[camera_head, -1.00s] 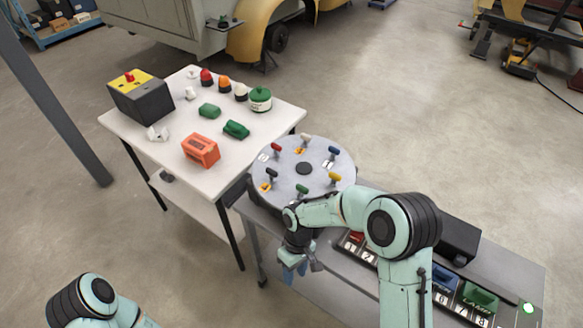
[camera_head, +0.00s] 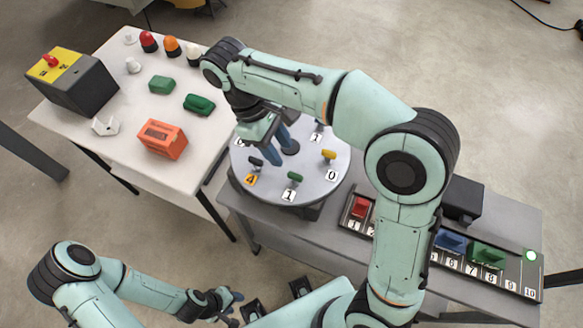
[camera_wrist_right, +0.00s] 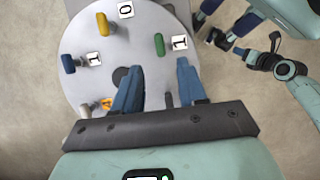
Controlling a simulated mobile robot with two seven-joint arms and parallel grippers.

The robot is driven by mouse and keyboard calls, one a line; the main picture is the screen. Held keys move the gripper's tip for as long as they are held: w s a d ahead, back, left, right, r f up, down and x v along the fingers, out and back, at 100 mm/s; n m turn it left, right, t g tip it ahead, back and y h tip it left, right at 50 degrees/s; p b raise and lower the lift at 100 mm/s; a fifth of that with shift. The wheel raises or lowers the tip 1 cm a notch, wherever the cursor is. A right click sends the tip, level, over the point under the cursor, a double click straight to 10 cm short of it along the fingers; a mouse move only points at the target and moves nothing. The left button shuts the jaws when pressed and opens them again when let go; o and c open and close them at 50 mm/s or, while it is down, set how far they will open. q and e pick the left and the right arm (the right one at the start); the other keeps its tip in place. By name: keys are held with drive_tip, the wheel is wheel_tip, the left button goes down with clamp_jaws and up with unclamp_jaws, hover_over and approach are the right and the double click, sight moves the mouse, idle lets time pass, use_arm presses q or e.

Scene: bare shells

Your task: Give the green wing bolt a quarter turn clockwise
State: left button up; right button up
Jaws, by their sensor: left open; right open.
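The green wing bolt (camera_head: 295,177) stands at the near edge of a round grey plate (camera_head: 336,183), beside a white tag marked 1. In the right wrist view the green wing bolt (camera_wrist_right: 159,44) is upright, beyond the fingertips and apart from them. My right gripper (camera_head: 276,160) is over the left part of the plate, open, fingers pointing down. In its wrist view, a dark bolt shows between the fingers of the right gripper (camera_wrist_right: 157,85). My left gripper (camera_head: 235,303) is low in front of the plate, open and empty.
A yellow bolt (camera_head: 328,155), a dark bolt (camera_head: 256,161) and a blue bolt (camera_wrist_right: 68,63) also stand on the plate. A white table (camera_head: 185,180) at left holds an orange box (camera_head: 162,139) and a control box (camera_head: 75,85). A numbered rack (camera_head: 520,270) lies at right.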

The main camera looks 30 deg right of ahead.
sight(295, 175)
drive_tip(key=b+x, duration=0.1)
drive_tip(key=x, duration=0.8)
drive_tip(key=shift+w+b, duration=0.1)
drive_tip(key=shift+b, duration=0.25)
use_arm(q)
drive_tip(key=shift+s+f, duration=0.3)
drive_tip(key=shift+f, duration=0.35)
drive_tip(key=shift+s+f, duration=0.3)
drive_tip(key=shift+f, duration=0.3)
use_arm(e)
clamp_jaws()
